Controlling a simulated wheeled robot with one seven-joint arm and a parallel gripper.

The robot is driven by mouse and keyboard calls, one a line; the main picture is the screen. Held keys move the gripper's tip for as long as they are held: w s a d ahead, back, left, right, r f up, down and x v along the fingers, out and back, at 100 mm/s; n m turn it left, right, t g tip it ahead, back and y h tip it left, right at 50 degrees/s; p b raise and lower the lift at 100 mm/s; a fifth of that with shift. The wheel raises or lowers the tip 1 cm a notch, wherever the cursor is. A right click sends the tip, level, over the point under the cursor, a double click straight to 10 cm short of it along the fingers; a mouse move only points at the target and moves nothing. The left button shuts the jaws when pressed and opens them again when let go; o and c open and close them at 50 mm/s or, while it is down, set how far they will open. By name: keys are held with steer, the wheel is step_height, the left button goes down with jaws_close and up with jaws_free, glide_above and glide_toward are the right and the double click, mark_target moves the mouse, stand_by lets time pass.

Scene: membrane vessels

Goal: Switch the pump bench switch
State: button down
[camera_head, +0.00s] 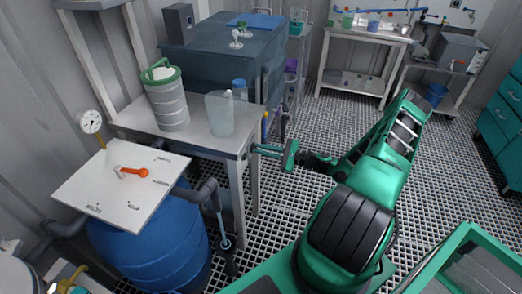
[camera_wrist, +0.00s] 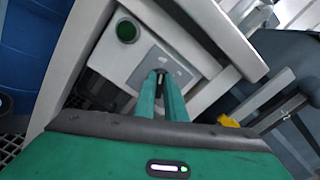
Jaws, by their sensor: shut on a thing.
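The white bench (camera_head: 245,147) stands at left centre in the head view. In the wrist view a light panel (camera_wrist: 112,62) on it carries a round green button (camera_wrist: 127,31) and a grey switch plate (camera_wrist: 184,66). My gripper (camera_head: 257,149) reaches the bench's right end from the right. In the wrist view the gripper (camera_wrist: 160,78) has its green fingers closed at the switch plate, on a small dark switch lever (camera_wrist: 161,73) mostly hidden between the fingertips. The lever's position cannot be told. The switch is hidden in the head view.
A grey ribbed canister (camera_head: 167,103) and a translucent beaker (camera_head: 219,115) stand on the bench. A blue barrel (camera_head: 150,250) under a white board (camera_head: 95,190) stands in front left. A dark blue tank (camera_head: 215,60) is behind. The grated floor (camera_head: 330,125) right of the bench is open.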

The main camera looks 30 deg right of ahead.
steer(key=shift+d, duration=0.25)
steer(key=c, duration=1.8)
jaws_free()
steer(key=shift+f, duration=0.1)
steer(key=shift+a, duration=0.1)
steer(key=v, duration=1)
steer(key=shift+s+d, duration=0.25)
